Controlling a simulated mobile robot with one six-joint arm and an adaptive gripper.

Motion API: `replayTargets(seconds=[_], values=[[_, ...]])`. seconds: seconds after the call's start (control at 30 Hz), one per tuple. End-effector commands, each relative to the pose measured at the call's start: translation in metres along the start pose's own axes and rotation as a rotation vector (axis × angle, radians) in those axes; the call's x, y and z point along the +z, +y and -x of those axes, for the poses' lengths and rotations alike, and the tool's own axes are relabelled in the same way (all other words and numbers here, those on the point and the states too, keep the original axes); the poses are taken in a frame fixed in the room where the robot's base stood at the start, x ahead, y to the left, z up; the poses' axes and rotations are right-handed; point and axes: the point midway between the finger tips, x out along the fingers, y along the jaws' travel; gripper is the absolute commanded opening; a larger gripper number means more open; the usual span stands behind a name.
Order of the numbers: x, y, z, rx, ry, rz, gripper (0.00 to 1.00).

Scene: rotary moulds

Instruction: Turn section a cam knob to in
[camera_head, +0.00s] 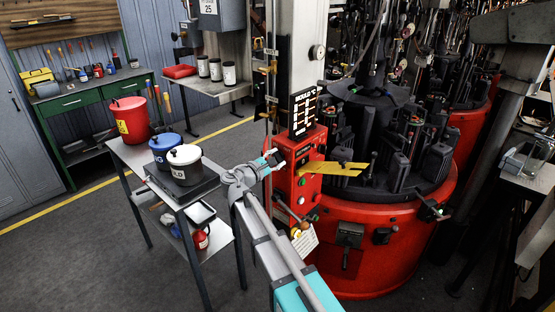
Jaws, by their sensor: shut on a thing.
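The red control box (300,170) stands in front of the rotary mould machine and carries small knobs and buttons on its near face. My gripper (276,158) reaches in from below and meets the upper left part of this face. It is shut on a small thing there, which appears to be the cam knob. The gripper hides the knob, so its pointer and setting cannot be read. The section labels are too small to read.
A yellow plate (333,168) juts right from the box, below a lit display (303,112). The floor at front left is clear.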

Motion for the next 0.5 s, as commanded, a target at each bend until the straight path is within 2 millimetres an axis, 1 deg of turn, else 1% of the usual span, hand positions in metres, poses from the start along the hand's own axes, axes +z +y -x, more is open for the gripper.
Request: replayTargets(seconds=[0.13,0.17,0.2,0.33,0.5], values=[[-0.0001,-0.0021,0.0006,-0.005,0.002,0.000,0.07],[-0.0001,-0.0021,0.0007,-0.006,0.002,0.000,0.56],[-0.0001,-0.0022,0.0007,-0.006,0.002,0.000,0.64],[-0.0001,-0.0017,0.0007,-0.004,0.001,-0.001,0.88],[-0.0001,-0.0010,0.0006,-0.003,0.001,-0.001,0.89]])
